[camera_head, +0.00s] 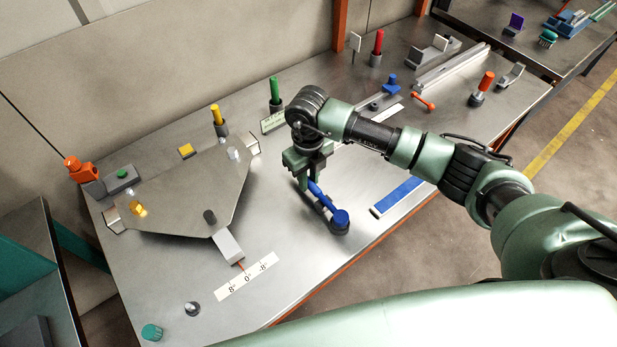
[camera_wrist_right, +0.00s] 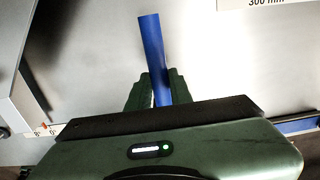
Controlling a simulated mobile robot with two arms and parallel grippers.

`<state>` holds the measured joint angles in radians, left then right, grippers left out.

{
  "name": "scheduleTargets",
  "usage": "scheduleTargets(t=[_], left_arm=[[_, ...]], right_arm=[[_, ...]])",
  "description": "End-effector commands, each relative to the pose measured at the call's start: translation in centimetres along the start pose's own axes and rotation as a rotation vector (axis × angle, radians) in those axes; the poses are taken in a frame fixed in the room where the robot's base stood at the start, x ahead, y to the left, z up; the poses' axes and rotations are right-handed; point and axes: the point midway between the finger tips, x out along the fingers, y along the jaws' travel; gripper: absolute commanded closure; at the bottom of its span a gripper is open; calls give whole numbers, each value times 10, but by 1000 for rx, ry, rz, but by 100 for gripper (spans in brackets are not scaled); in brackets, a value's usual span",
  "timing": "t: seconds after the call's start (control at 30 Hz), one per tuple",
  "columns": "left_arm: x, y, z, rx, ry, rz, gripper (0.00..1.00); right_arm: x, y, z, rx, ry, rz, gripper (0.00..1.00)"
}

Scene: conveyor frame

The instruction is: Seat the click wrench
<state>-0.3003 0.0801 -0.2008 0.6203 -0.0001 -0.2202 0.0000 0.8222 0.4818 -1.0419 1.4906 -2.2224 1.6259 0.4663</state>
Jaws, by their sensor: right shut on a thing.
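The click wrench (camera_head: 326,203) is a blue bar with a round blue head at its near end. My right gripper (camera_head: 308,178) is shut on the bar and points down at the middle of the table. In the right wrist view the blue bar (camera_wrist_right: 151,40) runs between the two green fingers (camera_wrist_right: 152,92), slightly tilted. In the head view a dark grey shape shows beside and under the wrench; I cannot tell whether it is a holder or a shadow, or whether the wrench touches it. My left gripper is not in view.
A grey plate fixture (camera_head: 190,195) with a lit yellow lamp fills the table's left. A scale strip (camera_head: 247,277) lies in front of it. A flat blue strip (camera_head: 397,195) lies right of the wrench. Colored handles, including a green one (camera_head: 274,90), stand along the back.

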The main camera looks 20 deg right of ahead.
Motion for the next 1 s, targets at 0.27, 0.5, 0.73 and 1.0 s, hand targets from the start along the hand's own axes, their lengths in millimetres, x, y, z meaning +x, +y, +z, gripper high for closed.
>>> scheduleTargets(t=[0.27,0.5,0.73,1.0], left_arm=[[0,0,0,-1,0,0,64],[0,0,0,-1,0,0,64],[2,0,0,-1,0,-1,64],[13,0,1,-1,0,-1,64]], right_arm=[[0,0,0,0,-1,0,74],[0,0,0,0,-1,0,54],[-4,0,0,0,-2,0,54],[-46,-1,1,-1,-4,-1,54]])
